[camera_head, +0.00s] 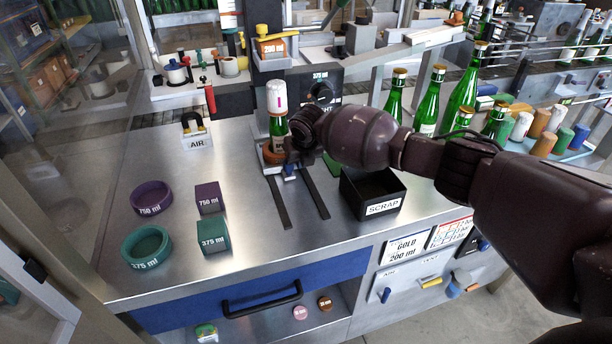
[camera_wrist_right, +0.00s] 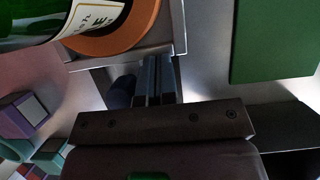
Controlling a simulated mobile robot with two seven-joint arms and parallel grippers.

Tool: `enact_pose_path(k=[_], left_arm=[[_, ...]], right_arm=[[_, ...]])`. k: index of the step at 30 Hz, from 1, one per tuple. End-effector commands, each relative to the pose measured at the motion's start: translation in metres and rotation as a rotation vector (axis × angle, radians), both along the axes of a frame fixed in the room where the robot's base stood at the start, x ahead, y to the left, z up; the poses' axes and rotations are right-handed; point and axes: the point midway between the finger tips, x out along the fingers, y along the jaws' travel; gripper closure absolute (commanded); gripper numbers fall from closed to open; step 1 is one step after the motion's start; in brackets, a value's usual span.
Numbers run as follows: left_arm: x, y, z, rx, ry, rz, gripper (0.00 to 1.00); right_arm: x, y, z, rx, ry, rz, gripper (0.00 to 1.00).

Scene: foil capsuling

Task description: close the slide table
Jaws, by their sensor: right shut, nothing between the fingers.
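The slide table (camera_head: 270,167) is a small metal plate at the back end of two dark rails (camera_head: 280,202), under the capsuling machine. An orange ring (camera_head: 270,153) on it holds an upright green bottle (camera_head: 278,126) with a white cap. In the right wrist view, the plate edge (camera_wrist_right: 130,58), orange ring (camera_wrist_right: 118,32) and bottle (camera_wrist_right: 35,22) show close up. My right gripper (camera_head: 289,172) is shut and empty at the plate's front edge. Its fingertips (camera_wrist_right: 155,65) appear at or against that edge; contact is not certain. My left gripper is not in view.
A black SCRAP bin (camera_head: 383,207) stands right of the rails, below my right arm. Ring and block gauges (camera_head: 211,235) sit at the left. Several green bottles (camera_head: 428,104) stand behind the arm. The steel bench in front of the rails is clear.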

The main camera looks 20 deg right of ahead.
Motion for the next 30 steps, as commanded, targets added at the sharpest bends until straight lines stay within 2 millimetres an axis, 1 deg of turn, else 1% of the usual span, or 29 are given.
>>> enact_pose_path(k=[1,3,9,15,23,30], left_arm=[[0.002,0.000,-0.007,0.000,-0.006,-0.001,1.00],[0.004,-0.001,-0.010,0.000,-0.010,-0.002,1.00],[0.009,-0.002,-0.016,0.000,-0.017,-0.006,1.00],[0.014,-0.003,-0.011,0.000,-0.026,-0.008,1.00],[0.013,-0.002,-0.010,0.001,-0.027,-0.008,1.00],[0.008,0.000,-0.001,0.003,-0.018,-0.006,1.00]], right_arm=[[0.008,0.001,-0.003,0.001,-0.003,-0.002,1.00],[0.015,0.001,-0.004,0.001,-0.002,-0.002,1.00],[0.025,0.001,-0.004,0.001,0.002,-0.001,1.00],[0.026,0.001,-0.003,0.000,0.005,0.000,1.00],[0.025,0.001,-0.004,-0.001,0.007,0.000,1.00],[0.016,0.009,0.000,0.000,0.006,0.002,1.00]])
